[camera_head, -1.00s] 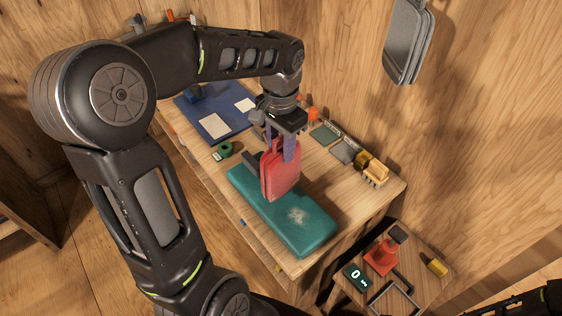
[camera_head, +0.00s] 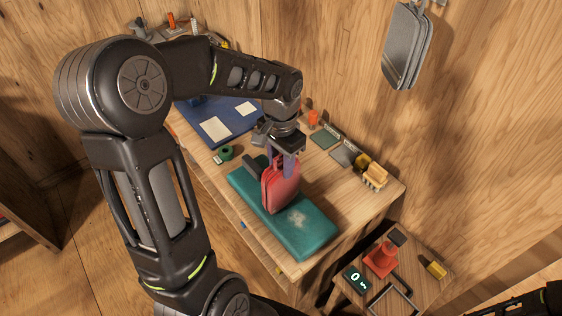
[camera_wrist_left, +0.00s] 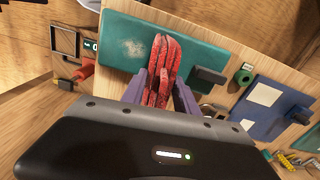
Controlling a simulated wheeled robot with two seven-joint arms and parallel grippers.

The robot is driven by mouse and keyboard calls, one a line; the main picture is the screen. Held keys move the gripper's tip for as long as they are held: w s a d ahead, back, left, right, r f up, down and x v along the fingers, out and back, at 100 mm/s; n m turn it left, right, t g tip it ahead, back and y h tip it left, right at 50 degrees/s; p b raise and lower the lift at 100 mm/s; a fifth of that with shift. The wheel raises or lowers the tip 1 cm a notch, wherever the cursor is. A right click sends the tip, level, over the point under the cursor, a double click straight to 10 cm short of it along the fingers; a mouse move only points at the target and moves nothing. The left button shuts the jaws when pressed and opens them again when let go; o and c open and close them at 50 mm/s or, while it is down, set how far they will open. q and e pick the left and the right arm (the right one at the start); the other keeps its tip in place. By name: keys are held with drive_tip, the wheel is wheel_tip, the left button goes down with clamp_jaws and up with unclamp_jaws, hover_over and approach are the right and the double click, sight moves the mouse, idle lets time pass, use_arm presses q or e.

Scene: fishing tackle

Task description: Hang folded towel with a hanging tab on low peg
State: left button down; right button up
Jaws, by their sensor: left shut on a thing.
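The folded red towel (camera_head: 281,187) is upright, its layers showing edge-on in the left wrist view (camera_wrist_left: 163,70). My left gripper (camera_head: 283,160) is above it, shut on its upper part with a purple-grey finger on each side. The towel's lower edge is at or just above a teal pad (camera_head: 313,236); I cannot tell whether they touch. The hanging tab is not clear. A grey folded piece (camera_head: 407,48) hangs on the wall at the upper right. No free low peg can be made out. My right gripper is not visible; only a dark arm part shows at the lower right.
The wooden bench (camera_head: 345,203) also holds a blue mat (camera_head: 222,122) with pale cards, a green roll (camera_head: 226,152) and yellow blocks (camera_head: 374,172). The wooden wall rises behind the bench.

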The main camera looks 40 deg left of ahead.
use_arm(q)
drive_tip(key=shift+f, duration=0.2)
drive_tip(key=c, duration=0.9)
unclamp_jaws()
wheel_tip(320, 180, up, 8)
drive_tip(key=shift+a+b, duration=0.1)
drive_tip(key=shift+b, duration=0.85)
drive_tip(key=shift+f, duration=0.1)
